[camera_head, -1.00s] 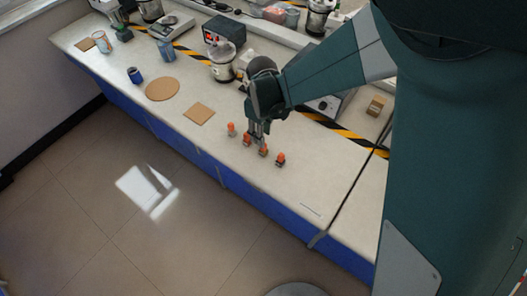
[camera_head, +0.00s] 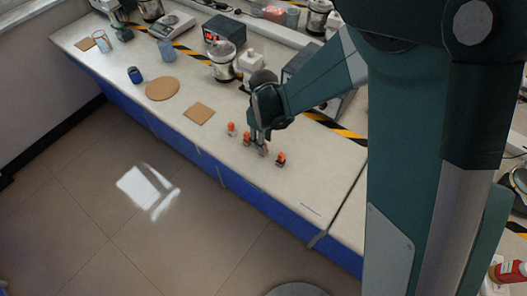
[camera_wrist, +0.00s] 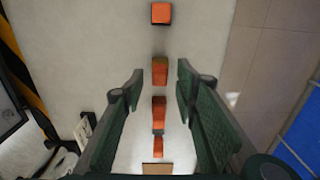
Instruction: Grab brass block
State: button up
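Several small orange-topped blocks stand in a row on the pale bench. In the head view they run from the left one (camera_head: 231,128), past a second (camera_head: 246,138), to the right one (camera_head: 281,160). My gripper (camera_head: 261,148) is lowered over the third, which it mostly hides. In the wrist view my gripper (camera_wrist: 160,78) is open, with this third block (camera_wrist: 159,71) between its fingertips and a gap on each side. Its side looks brownish, perhaps brass; I cannot be sure of the metal. The neighbouring blocks show above (camera_wrist: 161,13) and below (camera_wrist: 158,110).
A cork square (camera_head: 199,113), a round cork mat (camera_head: 162,88) and a dark blue jar (camera_head: 135,75) lie left along the bench (camera_head: 225,165). A glass-bodied appliance (camera_head: 222,62) and a meter box (camera_head: 224,34) stand behind. The bench front is clear right of the row.

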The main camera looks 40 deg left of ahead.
jog(key=shift+f, duration=1)
grip_shut()
